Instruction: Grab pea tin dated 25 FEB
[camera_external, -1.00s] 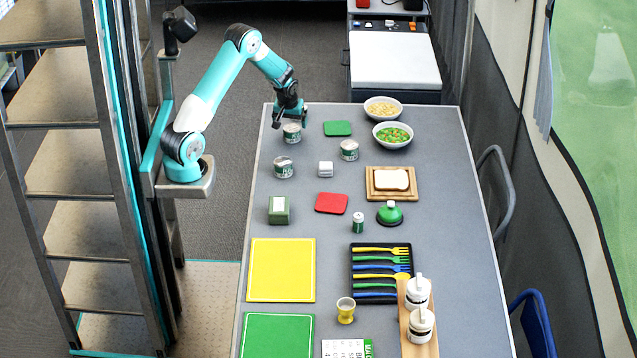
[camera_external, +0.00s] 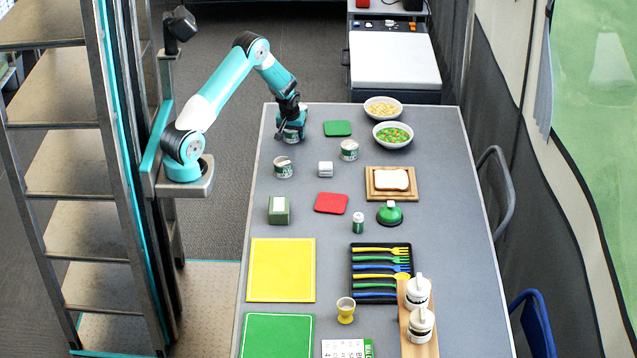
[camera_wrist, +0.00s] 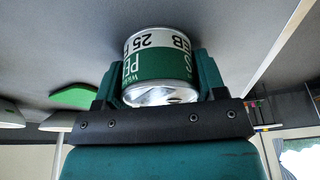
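A green and white tin (camera_wrist: 160,60) stands on the table between my gripper's fingers. Its label shows upside down in the wrist view and reads "25 FEB", with part of "PEAS" below. My gripper (camera_external: 291,132) is down around this tin at the far left of the table. In the wrist view its fingers (camera_wrist: 160,78) stand one on each side, close against the tin. I cannot tell whether they press on it. Two similar tins stand nearby, one in front (camera_external: 283,167) and one to the right (camera_external: 349,150); their dates are too small to read.
A green mat (camera_external: 338,128) lies right of my gripper. Two bowls (camera_external: 383,107) (camera_external: 393,135) and a bread board (camera_external: 392,195) are along the right side. The table's left edge is close.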

